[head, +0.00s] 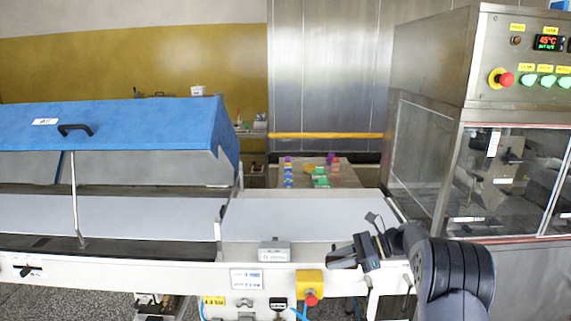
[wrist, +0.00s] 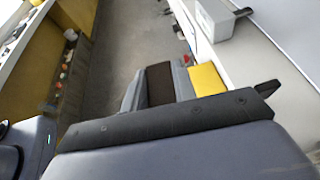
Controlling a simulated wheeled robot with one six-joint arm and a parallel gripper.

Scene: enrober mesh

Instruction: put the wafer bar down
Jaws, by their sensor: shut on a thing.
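My gripper (head: 345,256) is at the near right end of the white conveyor, above its front edge in the head view. In the wrist view its grey fingers (wrist: 158,78) are shut on a dark brown wafer bar (wrist: 160,86), which shows as a flat patch between them. The bar is held in the air, apart from the belt. In the head view the bar cannot be told apart from the dark fingers.
The pale belt (head: 290,215) is bare. A small grey box (head: 273,251) and a yellow stop-button box (head: 310,281) sit on its front edge. A blue hood (head: 130,125) covers the left part. A steel cabinet (head: 430,50) stands right. Coloured items lie on a table (head: 345,178) behind.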

